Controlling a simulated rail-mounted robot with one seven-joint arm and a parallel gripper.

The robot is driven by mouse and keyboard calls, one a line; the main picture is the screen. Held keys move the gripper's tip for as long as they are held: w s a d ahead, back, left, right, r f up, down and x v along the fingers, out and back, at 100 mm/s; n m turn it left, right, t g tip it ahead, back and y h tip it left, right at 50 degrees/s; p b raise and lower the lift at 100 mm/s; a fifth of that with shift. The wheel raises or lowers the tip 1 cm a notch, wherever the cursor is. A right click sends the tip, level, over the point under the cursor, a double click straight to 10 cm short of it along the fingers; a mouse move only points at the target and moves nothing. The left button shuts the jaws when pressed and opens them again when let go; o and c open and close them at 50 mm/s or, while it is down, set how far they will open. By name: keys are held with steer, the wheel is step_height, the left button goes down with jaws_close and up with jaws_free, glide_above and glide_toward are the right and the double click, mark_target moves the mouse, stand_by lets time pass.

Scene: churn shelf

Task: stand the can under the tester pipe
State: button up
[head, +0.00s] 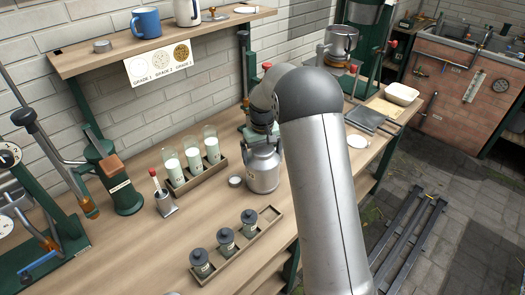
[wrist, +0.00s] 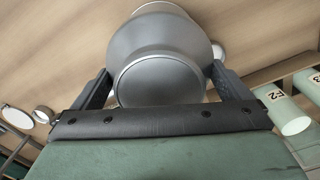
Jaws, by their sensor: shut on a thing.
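The can (head: 263,167) is a silver metal churn, upright at the middle of the bench, just right of the rack of milk glasses. My gripper (head: 262,128) is at its upper part, mostly hidden behind my own arm. In the wrist view the can (wrist: 155,42) fills the space between the two dark fingers of my gripper (wrist: 160,72), which is shut on it. I cannot tell whether its base touches the bench. A green stand with an upright pipe (head: 244,65) rises behind the can; I cannot tell whether this is the tester pipe.
A wooden rack (head: 203,178) of milk glasses is left of the can. A rack of small lidded jars (head: 227,240) is in front. A small round lid (head: 235,181) lies beside the can. Green lever devices (head: 119,185) stand at left. A shelf (head: 165,42) hangs above.

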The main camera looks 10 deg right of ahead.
steer(key=shift+w, duration=0.1)
steer(key=o, duration=1.6)
steer(key=shift+f, duration=0.15)
